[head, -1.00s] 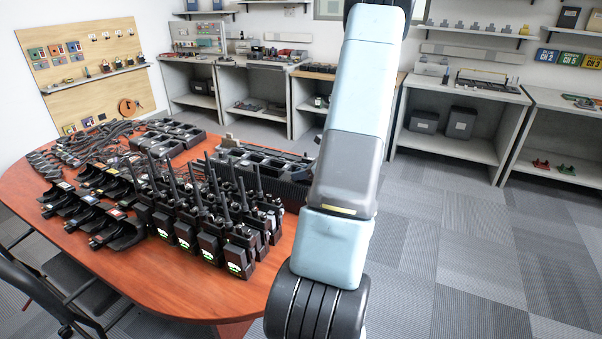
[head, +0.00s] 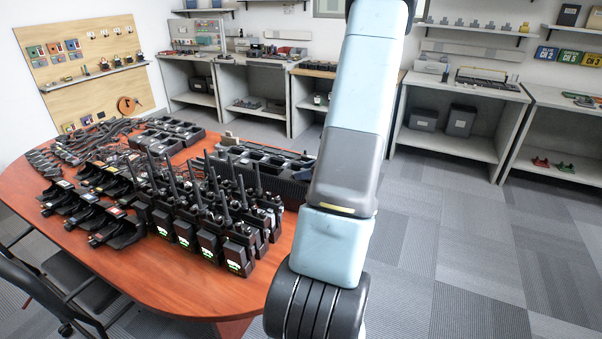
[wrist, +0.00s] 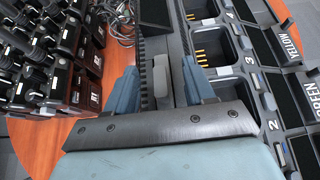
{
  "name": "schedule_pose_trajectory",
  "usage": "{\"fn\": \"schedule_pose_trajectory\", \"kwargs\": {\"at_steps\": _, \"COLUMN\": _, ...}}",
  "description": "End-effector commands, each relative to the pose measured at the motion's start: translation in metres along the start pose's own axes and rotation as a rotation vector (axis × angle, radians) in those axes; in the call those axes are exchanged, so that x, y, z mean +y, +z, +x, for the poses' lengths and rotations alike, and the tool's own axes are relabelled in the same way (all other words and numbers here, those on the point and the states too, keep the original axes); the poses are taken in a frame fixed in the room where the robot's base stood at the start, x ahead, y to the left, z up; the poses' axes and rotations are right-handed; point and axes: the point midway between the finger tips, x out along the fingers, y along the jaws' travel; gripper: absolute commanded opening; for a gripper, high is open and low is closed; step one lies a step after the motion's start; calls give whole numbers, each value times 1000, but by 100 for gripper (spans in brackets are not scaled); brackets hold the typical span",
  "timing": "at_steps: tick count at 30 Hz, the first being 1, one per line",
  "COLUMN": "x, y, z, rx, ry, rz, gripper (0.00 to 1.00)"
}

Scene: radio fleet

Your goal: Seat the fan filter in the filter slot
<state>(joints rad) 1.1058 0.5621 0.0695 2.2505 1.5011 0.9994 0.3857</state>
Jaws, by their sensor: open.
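My gripper (wrist: 160,66) is open in the wrist view, with one blue finger on each side of a small grey block (wrist: 160,78). A gap shows between the block and each finger. The block stands at a narrow dark strip along the side of the multi-bay charger (wrist: 226,62). It may be the fan filter's grip, but I cannot tell for sure. The filter slot cannot be told apart from the ribbed side of the charger. In the head view the charger (head: 290,186) is partly behind my arm, and my gripper is out of sight.
Several upright radios (head: 205,236) with tall antennas stand close in front of the charger; radios (wrist: 55,50) also fill the left of the wrist view. More chargers (head: 165,140) and cables crowd the wooden table (head: 215,300). Open carpet (head: 480,260) lies to the right.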

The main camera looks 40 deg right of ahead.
Motion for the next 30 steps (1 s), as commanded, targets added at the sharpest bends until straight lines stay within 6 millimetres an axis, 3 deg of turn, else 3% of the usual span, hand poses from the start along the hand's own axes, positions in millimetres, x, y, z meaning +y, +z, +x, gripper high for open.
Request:
{"fn": "schedule_pose_trajectory", "kwargs": {"at_steps": 9, "x": 0, "y": 0, "z": -64, "rx": 0, "ry": -3, "rz": -2, "gripper": 53}}
{"fn": "schedule_pose_trajectory", "kwargs": {"at_steps": 15, "x": 0, "y": 0, "z": -95, "rx": 1, "ry": -2, "rz": -2, "gripper": 53}}
{"fn": "schedule_pose_trajectory", "kwargs": {"at_steps": 21, "x": 0, "y": 0, "z": -111, "rx": 0, "ry": 0, "rz": -1, "gripper": 53}}
{"fn": "schedule_pose_trajectory", "kwargs": {"at_steps": 30, "x": 0, "y": 0, "z": -114, "rx": 0, "ry": 0, "rz": -1, "gripper": 53}}
